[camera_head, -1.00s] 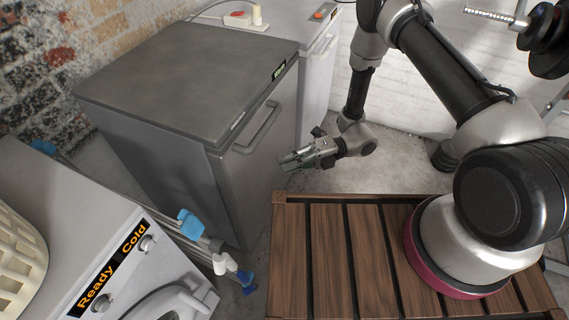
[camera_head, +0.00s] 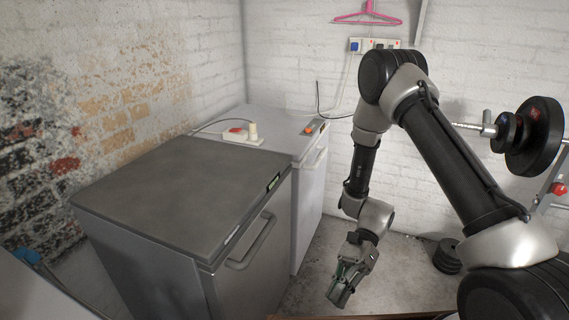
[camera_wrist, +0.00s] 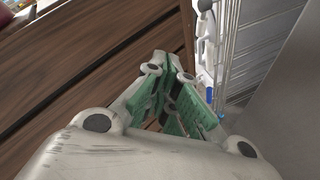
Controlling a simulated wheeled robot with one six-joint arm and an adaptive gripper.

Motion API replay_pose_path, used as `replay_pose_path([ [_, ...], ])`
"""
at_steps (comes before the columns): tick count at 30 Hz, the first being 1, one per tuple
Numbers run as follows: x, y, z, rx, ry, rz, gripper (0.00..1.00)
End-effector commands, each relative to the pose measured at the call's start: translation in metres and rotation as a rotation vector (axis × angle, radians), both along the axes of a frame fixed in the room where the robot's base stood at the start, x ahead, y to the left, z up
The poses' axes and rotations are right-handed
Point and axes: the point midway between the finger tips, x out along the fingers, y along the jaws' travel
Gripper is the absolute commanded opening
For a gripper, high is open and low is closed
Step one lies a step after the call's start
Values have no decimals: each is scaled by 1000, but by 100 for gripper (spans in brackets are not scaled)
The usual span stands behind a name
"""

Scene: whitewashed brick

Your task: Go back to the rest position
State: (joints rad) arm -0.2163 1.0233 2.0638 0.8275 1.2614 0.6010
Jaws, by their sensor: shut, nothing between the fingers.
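My gripper (camera_head: 341,293) hangs low in the head view, in front of the white appliance and right of the dark grey one, pointing down. It is shut and empty. In the wrist view its green-padded fingers (camera_wrist: 176,100) come together over the edge of the wooden slatted top. It holds nothing and appears apart from the appliances. My arm rises from the lower right, bends at the top and comes down to the gripper.
A dark grey appliance (camera_head: 180,190) with a handle stands at left, a white appliance (camera_head: 309,190) behind it. A slatted wooden top (camera_wrist: 85,75) fills the wrist view's left. Dumbbell weights (camera_head: 536,135) are racked at right; black weight plates (camera_head: 447,257) stand on the floor.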

Motion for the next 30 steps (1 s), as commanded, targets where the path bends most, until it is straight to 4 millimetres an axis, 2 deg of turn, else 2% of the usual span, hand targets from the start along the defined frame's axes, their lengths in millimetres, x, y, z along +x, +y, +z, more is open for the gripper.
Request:
replay_pose_path([
  [1,5,-13,16,33,-90,62,0],
  [9,27,-93,100,188,-583,471,0],
  [16,36,-153,172,203,-931,781,0],
  [24,25,-208,252,56,-1254,1026,0],
  [30,2,-230,301,-107,-1454,1074,0],
])
